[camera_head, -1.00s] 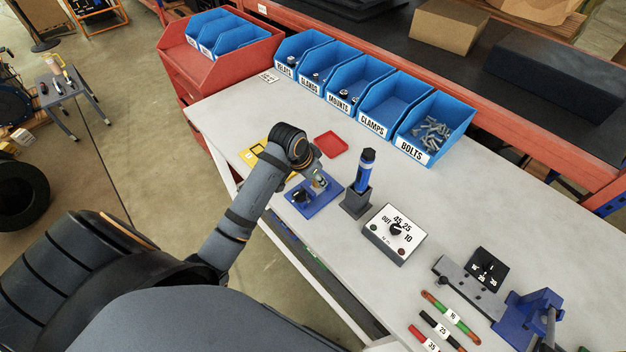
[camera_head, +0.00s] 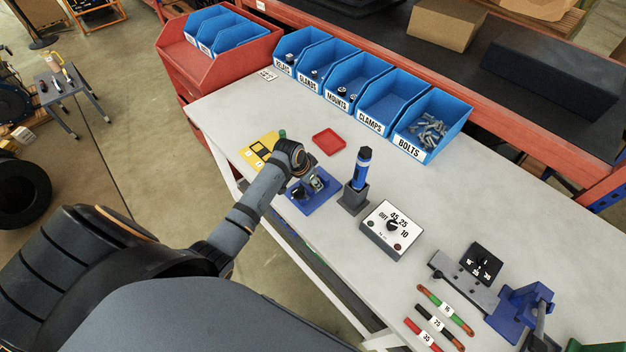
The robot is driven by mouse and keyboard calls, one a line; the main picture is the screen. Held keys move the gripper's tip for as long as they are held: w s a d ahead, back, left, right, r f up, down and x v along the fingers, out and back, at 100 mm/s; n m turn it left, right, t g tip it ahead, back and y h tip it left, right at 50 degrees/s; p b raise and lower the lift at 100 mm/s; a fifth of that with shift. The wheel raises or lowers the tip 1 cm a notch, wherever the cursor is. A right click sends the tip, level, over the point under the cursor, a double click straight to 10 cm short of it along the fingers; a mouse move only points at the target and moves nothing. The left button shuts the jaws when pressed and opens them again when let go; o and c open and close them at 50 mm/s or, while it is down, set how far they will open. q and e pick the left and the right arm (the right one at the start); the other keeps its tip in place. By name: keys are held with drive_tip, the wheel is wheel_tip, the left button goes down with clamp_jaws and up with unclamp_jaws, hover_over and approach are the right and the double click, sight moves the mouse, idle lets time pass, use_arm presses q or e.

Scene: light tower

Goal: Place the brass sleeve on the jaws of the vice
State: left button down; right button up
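The blue vice (camera_head: 522,312) stands at the lower right of the bench; its jaws are too small to make out clearly. I cannot pick out the brass sleeve with certainty. A small metallic and greenish part (camera_head: 318,183) stands on a blue base plate (camera_head: 322,198), beside a dark round knob. My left arm reaches in from the left, with its wrist over the far left edge of that plate. My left gripper (camera_head: 303,168) is mostly hidden by the wrist, so its fingers and anything between them do not show clearly. My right gripper is out of view.
A blue-and-black tool stands in a dark holder (camera_head: 352,201) right of the plate. A white dial box (camera_head: 378,244), a black dial block (camera_head: 481,266) and several labelled rods lie toward the vice. A red tray (camera_head: 329,142) and blue bins (camera_head: 433,105) are behind.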

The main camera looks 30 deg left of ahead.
use_arm(q)
drive_tip(key=shift+f, duration=0.15)
drive_tip(key=c, duration=1)
unclamp_jaws()
drive_tip(key=v, duration=1.2)
drive_tip(key=shift+w+b, duration=0.1)
drive_tip(key=shift+b, duration=0.25)
